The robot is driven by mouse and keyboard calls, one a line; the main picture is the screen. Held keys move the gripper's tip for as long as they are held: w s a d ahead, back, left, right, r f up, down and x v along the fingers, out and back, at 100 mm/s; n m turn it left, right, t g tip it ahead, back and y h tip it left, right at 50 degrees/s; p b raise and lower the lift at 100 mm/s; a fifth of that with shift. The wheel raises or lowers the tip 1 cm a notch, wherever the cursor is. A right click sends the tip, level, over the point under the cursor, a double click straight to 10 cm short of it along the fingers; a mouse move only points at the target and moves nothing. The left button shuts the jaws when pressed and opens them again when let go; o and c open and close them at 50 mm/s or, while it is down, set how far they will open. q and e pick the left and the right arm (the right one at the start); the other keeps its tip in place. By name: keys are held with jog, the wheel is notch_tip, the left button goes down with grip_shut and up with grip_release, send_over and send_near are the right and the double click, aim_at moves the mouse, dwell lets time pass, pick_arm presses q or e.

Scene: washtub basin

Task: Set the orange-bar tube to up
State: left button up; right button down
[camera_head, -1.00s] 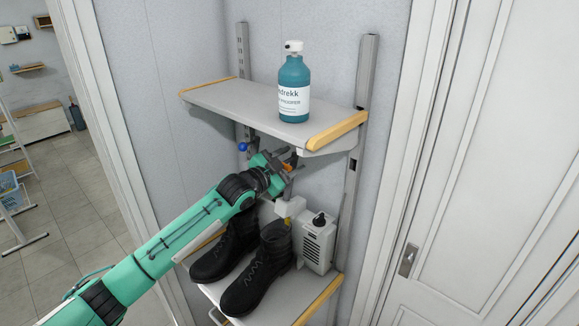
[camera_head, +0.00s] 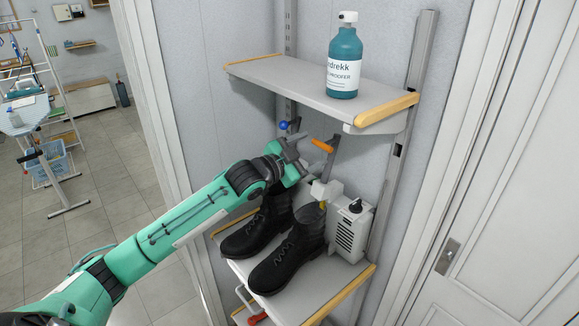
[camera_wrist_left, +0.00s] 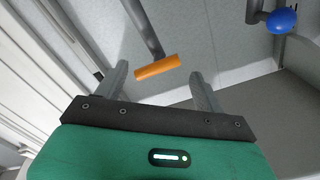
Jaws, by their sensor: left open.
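The orange-bar tube shows in the head view as a dark grey tube (camera_head: 332,163) with an orange bar (camera_head: 322,146) across its end. It stands above the white dryer box (camera_head: 352,232); its lower end is partly hidden. In the left wrist view the orange bar (camera_wrist_left: 157,67) lies between the fingertips' lines and just beyond them, with the grey tube running up from it. My left gripper (camera_head: 300,152) is open and empty, just left of the bar in the head view. I see no clear contact. My right gripper is not in view.
A blue-ended tube (camera_head: 283,125) is left of the gripper, also in the wrist view (camera_wrist_left: 282,20). Black boots (camera_head: 288,258) stand on the lower shelf below my arm. The upper shelf (camera_head: 285,78) with a teal bottle (camera_head: 343,65) is overhead. A door is at right.

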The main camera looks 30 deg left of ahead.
pick_arm(q)
jog(key=b+v, duration=0.2)
jog(key=v, duration=0.5)
jog(key=shift+w, duration=0.15)
